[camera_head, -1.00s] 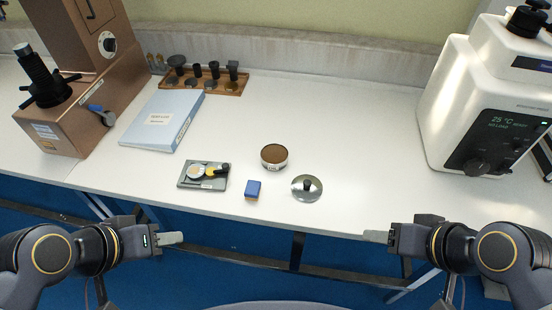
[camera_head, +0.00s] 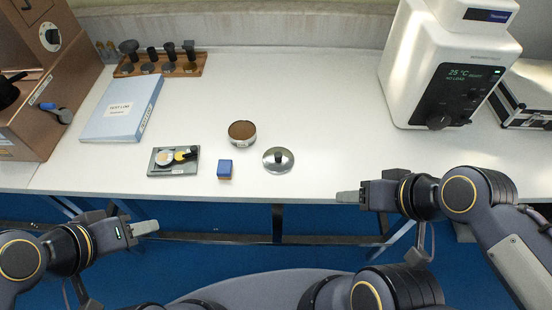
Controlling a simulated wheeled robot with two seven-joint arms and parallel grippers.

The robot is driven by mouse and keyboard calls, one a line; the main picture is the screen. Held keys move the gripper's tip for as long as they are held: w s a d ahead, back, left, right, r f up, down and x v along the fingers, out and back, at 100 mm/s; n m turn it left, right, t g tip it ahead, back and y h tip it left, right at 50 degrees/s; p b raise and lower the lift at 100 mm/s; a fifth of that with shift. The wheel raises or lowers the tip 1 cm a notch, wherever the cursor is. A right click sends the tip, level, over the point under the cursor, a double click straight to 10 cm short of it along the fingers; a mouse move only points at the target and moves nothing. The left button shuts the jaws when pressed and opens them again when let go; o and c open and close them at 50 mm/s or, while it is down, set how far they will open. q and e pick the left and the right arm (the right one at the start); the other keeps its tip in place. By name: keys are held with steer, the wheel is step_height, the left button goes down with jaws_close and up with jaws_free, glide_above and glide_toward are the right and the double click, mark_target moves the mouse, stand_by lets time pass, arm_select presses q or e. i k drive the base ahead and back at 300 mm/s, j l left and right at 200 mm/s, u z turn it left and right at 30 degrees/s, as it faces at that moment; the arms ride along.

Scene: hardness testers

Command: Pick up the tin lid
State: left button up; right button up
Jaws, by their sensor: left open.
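The tin lid (camera_head: 278,160) is a shiny round metal disc with a black knob, lying flat on the white bench near its front edge. The open tin (camera_head: 242,134), with brown contents, stands just behind it to the left. My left gripper (camera_head: 147,228) is open and empty in front of the bench edge, well to the left of the lid. My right gripper (camera_head: 346,197) is at the bench's front edge, to the right of and nearer than the lid, clear of it. Its fingers show edge-on, so its opening cannot be told.
A blue block (camera_head: 225,169) sits left of the lid, and a grey tray (camera_head: 173,171) with small discs lies farther left. A blue binder (camera_head: 123,108), a wooden rack (camera_head: 161,66) and a brown tester (camera_head: 28,120) stand beyond. A white tester (camera_head: 447,65) stands at right. Bench between is clear.

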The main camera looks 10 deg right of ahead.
mark_target(278, 160)
steer(key=u, duration=0.55)
steer(key=k+l+u, duration=0.1)
steer(key=l+u, duration=0.35)
steer(key=k+l+u, duration=0.15)
steer(key=u, duration=0.3)
steer(key=k+l+u, duration=0.2)
steer(key=l+u, duration=0.25)
steer(key=k+l, duration=0.15)
steer(key=k, duration=0.1)
